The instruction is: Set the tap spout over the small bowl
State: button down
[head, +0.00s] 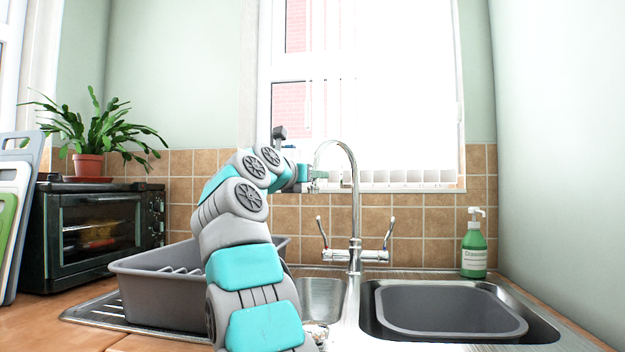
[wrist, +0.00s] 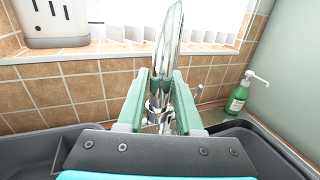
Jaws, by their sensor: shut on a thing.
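The chrome tap (head: 355,205) stands behind the sink, and its tall spout (head: 343,148) arches to the left in the head view. My gripper (head: 316,178) is shut on the spout near its outlet end, which the jaws partly hide. In the wrist view the spout (wrist: 168,45) rises between the two green fingers (wrist: 165,88). The small bowl (head: 320,296) is the steel basin left of the tap base, partly hidden by my arm. The spout end appears above it in the head view; the exact depth is hard to tell.
The large bowl on the right holds a grey washing-up tub (head: 450,310). A grey dish rack (head: 150,290) stands left. A green soap bottle (head: 474,250) stands at the back right. The tap's two levers (head: 387,238) flank its column. The window sill is close behind my gripper.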

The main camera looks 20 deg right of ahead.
jog(key=shift+s+d+t+y+b, duration=0.15)
jog(key=shift+s+t+y+b, duration=0.15)
jog(key=shift+s+t+b, duration=0.15)
jog(key=shift+n, duration=0.3)
jog(key=c, duration=0.6)
grip_release()
jog(key=b+v, duration=0.2)
jog(key=v, duration=0.5)
jog(key=shift+s+a+b, duration=0.25)
jog(key=shift+a+b, duration=0.05)
jog(key=shift+b, duration=0.05)
